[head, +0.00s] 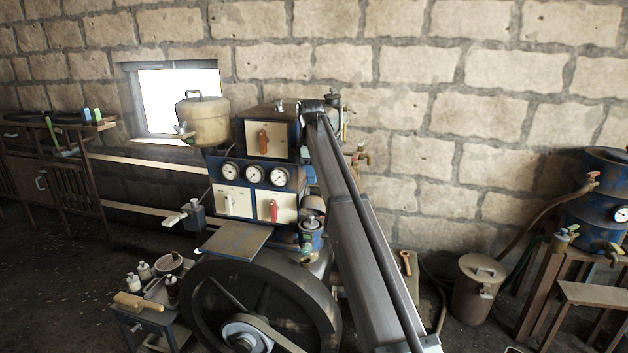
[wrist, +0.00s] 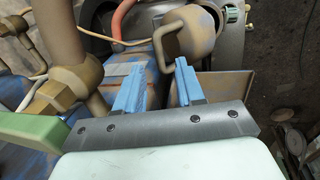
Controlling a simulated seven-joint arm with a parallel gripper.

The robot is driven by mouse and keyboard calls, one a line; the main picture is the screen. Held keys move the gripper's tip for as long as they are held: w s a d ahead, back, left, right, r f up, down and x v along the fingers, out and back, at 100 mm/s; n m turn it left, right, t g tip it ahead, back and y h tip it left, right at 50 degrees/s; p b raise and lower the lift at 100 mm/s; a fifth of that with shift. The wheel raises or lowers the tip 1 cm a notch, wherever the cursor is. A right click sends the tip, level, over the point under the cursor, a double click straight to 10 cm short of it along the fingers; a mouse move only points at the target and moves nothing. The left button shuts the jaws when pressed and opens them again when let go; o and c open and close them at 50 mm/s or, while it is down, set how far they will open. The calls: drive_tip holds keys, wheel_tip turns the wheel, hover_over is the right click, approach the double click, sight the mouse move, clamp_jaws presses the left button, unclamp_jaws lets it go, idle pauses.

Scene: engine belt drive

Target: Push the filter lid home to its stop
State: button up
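My gripper (wrist: 156,80) shows in the wrist view with its two blue-padded fingers apart and nothing visible gripped between them. Just beyond the fingertips is a rounded tan part with a loop handle (wrist: 167,44). It looks like the filter lid, but I cannot be sure. The handle's lower end is near the gap between the fingers; contact cannot be told. In the head view a small round lid-like part (head: 313,204) sits above a blue cylinder on the engine's right side, partly behind my arm. My fingers are hidden in that view. How far the lid sits from its stop cannot be told.
In the wrist view a thick tan pipe (wrist: 72,55) stands close left of the fingers, and a red hose (wrist: 122,16) curves beyond. In the head view the engine has gauges (head: 255,174), a big flywheel (head: 205,310) and a tan tank (head: 203,122).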

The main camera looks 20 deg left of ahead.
drive_tip(key=shift+w+f, duration=0.15)
drive_tip(key=shift+f, duration=0.55)
drive_tip(key=shift+w+f, duration=0.15)
drive_tip(key=shift+f, duration=0.5)
drive_tip(key=shift+c, duration=0.3)
clamp_jaws()
